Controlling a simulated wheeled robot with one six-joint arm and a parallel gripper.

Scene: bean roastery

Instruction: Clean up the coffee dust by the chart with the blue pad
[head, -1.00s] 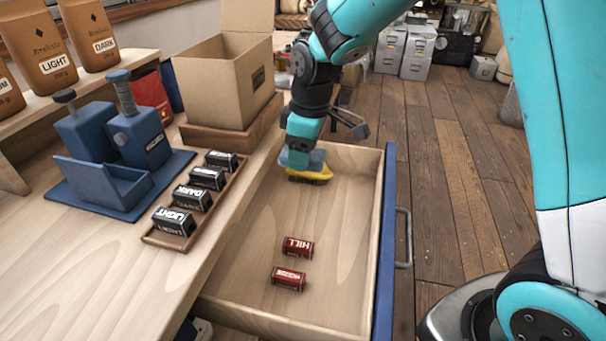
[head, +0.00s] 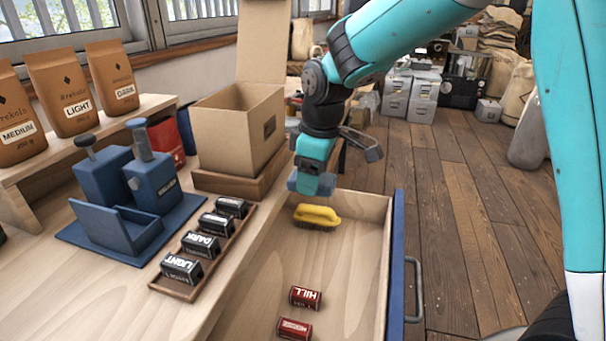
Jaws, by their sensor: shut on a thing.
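My gripper (head: 316,172) is over the far end of the open drawer and points down. It is shut on the blue pad (head: 300,184), which shows as a muted blue block around the fingertips, partly hidden by them. The pad is held above a yellow brush (head: 317,214) with dark bristles that lies in the drawer, with a small gap between them. I see no coffee dust and no chart in this view.
The open drawer (head: 392,262) also holds two red tins (head: 305,297). On the counter stand an open cardboard box (head: 225,138), a blue device (head: 139,192), and a wooden tray (head: 160,287) of black tins. Coffee bags (head: 62,95) stand on a shelf. Wooden floor lies clear at right.

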